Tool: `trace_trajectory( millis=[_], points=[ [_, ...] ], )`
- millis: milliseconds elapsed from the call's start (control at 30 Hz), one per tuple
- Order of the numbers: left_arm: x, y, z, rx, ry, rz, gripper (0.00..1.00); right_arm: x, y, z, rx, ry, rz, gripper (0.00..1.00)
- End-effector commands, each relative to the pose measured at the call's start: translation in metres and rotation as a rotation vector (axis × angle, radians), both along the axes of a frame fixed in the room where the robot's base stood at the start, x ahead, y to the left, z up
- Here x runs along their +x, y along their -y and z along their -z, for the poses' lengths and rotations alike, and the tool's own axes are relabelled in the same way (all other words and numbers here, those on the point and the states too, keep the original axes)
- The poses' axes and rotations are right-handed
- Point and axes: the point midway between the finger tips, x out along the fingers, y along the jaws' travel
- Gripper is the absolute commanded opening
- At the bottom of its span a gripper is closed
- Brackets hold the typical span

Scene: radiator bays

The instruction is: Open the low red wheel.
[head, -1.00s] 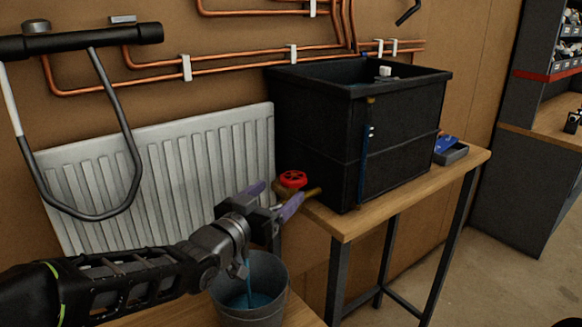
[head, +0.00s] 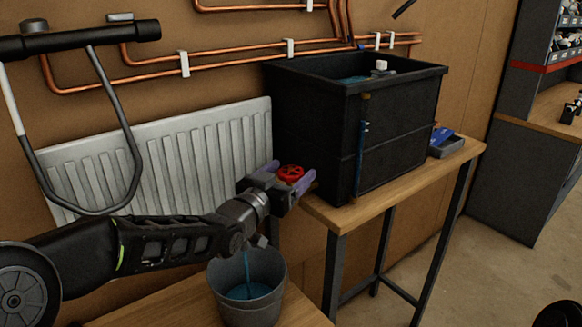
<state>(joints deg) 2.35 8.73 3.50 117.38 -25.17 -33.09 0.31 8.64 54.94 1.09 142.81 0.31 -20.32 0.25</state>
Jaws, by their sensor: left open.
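The low red wheel (head: 291,173) is a small red handwheel at the lower left of the black tank (head: 318,130). My left gripper (head: 291,182) is open, with one purple finger on the far side of the wheel and one on the near side. The fingers look level with the wheel or just under it; I cannot tell whether they touch it. The valve body under the wheel is mostly hidden by the gripper. A bucket (head: 228,293) stands below my left arm with blue liquid in it, and a thin blue stream falls into it. My right gripper does not show.
The tank stands on a wooden table (head: 400,183) with dark legs. A white radiator (head: 200,155) and copper pipes (head: 225,68) are on the wall behind my arm.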

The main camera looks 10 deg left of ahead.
Motion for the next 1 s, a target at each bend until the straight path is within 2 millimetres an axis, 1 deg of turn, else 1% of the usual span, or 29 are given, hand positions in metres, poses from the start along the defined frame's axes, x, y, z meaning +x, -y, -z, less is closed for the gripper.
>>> trace_trajectory(
  millis=[100, 367, 1000],
  points=[
    [0.0070, 0.0021, -0.0002, 0.001, 0.000, 0.000, 0.76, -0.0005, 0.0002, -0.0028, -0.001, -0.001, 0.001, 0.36],
    [0.0079, 0.0022, 0.0004, 0.001, 0.000, 0.000, 0.76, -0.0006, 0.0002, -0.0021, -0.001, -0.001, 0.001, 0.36],
    [0.0077, 0.0021, 0.0004, 0.000, 0.000, 0.000, 0.23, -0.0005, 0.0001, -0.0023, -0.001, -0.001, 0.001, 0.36]
  ],
)
